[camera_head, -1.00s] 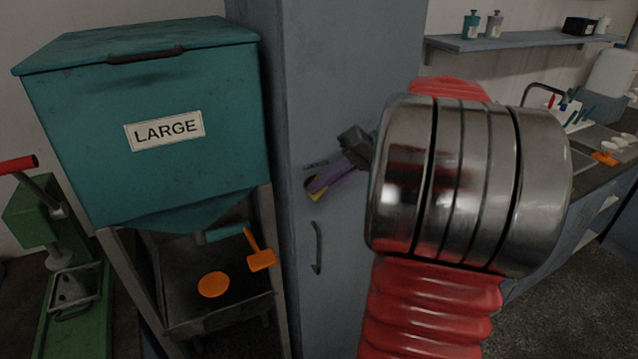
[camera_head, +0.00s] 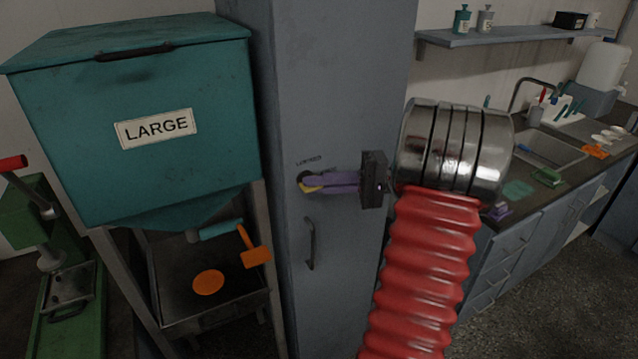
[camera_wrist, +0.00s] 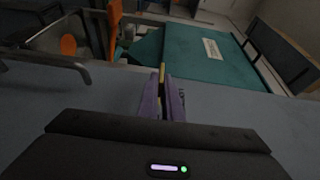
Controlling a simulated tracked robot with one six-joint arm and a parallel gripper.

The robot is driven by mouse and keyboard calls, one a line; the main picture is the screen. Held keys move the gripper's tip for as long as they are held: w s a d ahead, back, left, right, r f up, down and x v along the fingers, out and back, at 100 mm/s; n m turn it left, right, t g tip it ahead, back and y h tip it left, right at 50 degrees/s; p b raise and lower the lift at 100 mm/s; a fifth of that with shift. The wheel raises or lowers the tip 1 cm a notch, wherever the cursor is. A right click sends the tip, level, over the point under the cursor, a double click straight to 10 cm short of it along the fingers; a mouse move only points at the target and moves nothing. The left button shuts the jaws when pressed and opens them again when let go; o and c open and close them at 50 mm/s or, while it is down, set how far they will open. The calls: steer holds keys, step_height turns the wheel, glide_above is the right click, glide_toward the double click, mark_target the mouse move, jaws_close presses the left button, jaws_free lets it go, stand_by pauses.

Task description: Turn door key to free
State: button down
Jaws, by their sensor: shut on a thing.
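The yellow door key (camera_head: 311,189) is at the lock on the upper front of the tall grey cabinet door (camera_head: 345,110). My gripper (camera_head: 318,184) has purple fingers, shut on the key and reaching nearly level to the lock from the right. In the wrist view a thin strip of the yellow key (camera_wrist: 162,72) shows between the purple fingertips (camera_wrist: 162,96). The fingers hide most of the key and the keyhole. A small label (camera_head: 309,160) sits just above the lock; its text is too small to read surely.
A dark door handle (camera_head: 311,243) is below the lock; it also shows in the wrist view (camera_wrist: 50,66). A teal bin marked LARGE (camera_head: 150,110) stands close on the left. A counter with a sink (camera_head: 550,150) and a shelf (camera_head: 500,40) are on the right.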

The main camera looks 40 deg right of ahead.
steer(key=shift+d+f, duration=0.1)
steer(key=shift+f, duration=0.1)
stand_by(0.3)
steer(key=c, duration=1.9)
jaws_free()
steer(key=shift+r, duration=0.1)
steer(key=shift+c, duration=0.2)
steer(key=v, duration=0.7)
steer(key=shift+d, duration=0.2)
steer(key=shift+s, duration=0.1)
